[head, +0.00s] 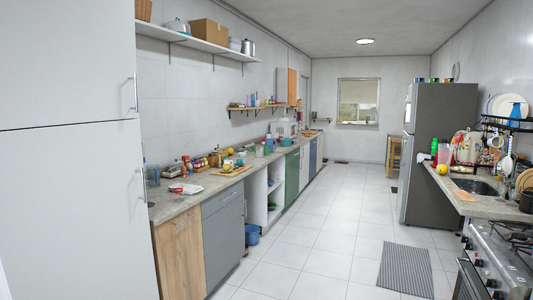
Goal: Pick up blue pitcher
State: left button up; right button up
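A small blue vessel that looks like the blue pitcher (516,112) stands on the upper level of the dark oversink rack (497,124), at the right edge of the head view. It is far off and small, and I cannot make out its handle. White plates are just left of it on the same rack. Neither of my grippers is in view.
The sink (475,186) is set in the right counter (448,189), with a stove (500,262) nearer me. A fridge (438,150) stands beyond. A grey mat (406,269) lies on the tiled floor (315,240), which is open along the middle. A cluttered counter (175,207) runs along the left.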

aim_at(269, 142)
jog(key=i+z, duration=0.3)
jog(key=i, duration=3.25)
jog(key=i+u, duration=0.1)
jog(key=i, duration=1.45)
jog(key=i+l, duration=0.2)
jog(key=i, duration=1.35)
